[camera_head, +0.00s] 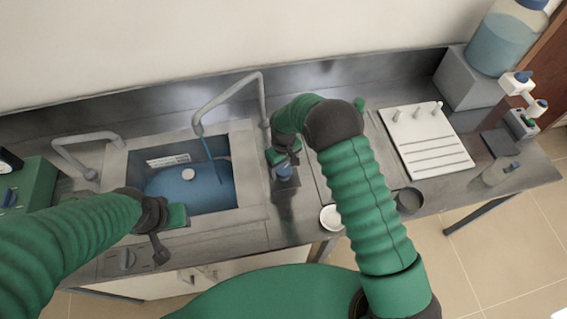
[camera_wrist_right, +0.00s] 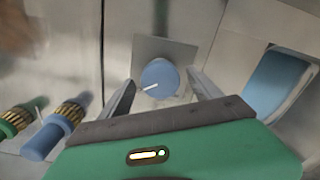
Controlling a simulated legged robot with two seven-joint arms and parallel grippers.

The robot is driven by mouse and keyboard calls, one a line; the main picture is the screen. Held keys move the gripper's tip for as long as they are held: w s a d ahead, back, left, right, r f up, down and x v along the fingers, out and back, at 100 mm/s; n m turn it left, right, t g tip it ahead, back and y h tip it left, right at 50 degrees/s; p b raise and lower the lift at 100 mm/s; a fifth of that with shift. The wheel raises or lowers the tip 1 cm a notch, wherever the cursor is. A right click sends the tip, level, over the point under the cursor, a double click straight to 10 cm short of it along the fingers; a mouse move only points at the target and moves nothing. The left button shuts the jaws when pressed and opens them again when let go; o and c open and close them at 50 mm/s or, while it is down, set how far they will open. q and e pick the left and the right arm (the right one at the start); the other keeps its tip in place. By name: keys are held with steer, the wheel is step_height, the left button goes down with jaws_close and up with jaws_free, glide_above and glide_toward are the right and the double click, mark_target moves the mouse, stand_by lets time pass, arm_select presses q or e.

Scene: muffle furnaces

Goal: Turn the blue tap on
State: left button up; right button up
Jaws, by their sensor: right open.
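The blue tap knob (camera_wrist_right: 160,78) is round with a white line mark and sits on a square metal plate. In the right wrist view it lies between the two spread fingers of my right gripper (camera_wrist_right: 161,84); I cannot tell if they touch it. In the head view the blue knob (camera_head: 286,171) shows just below my right gripper (camera_head: 282,157), right of the sink. A grey spout (camera_head: 228,96) arches over the sink, and a thin blue streak runs down from its tip. My left gripper (camera_head: 172,228) is at the sink's front edge; its jaw state is unclear.
The sink basin (camera_head: 247,170) holds blue water. A second spout (camera_head: 82,142) stands at left by a green box (camera_head: 32,187). A white slotted board (camera_head: 428,150), a small white dish (camera_head: 330,217) and a large bottle (camera_head: 503,40) are at right. Blue and green fittings (camera_wrist_right: 55,130) show beside the right gripper.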

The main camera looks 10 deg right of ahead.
mark_target(284, 169)
steer(key=shift+w+r, duration=0.15)
steer(key=shift+r, duration=0.25)
step_height(284, 169, up, 16)
steer(key=b, duration=0.3)
steer(key=shift+s, duration=0.2)
steer(key=s+d+f+m+t+b, duration=0.1)
steer(key=s+d, duration=0.3)
steer(key=s, duration=0.6)
steer(key=s+d+f+m+t+b, duration=0.1)
steer(key=s+d+f+m, duration=0.1)
steer(key=s, duration=0.8)
steer(key=shift+d+f+m+t, duration=0.3)
steer(key=shift+d+m, duration=0.6)
steer(key=shift+d, duration=0.3)
steer(key=shift+s, duration=0.2)
steer(key=shift+w+d, duration=0.1)
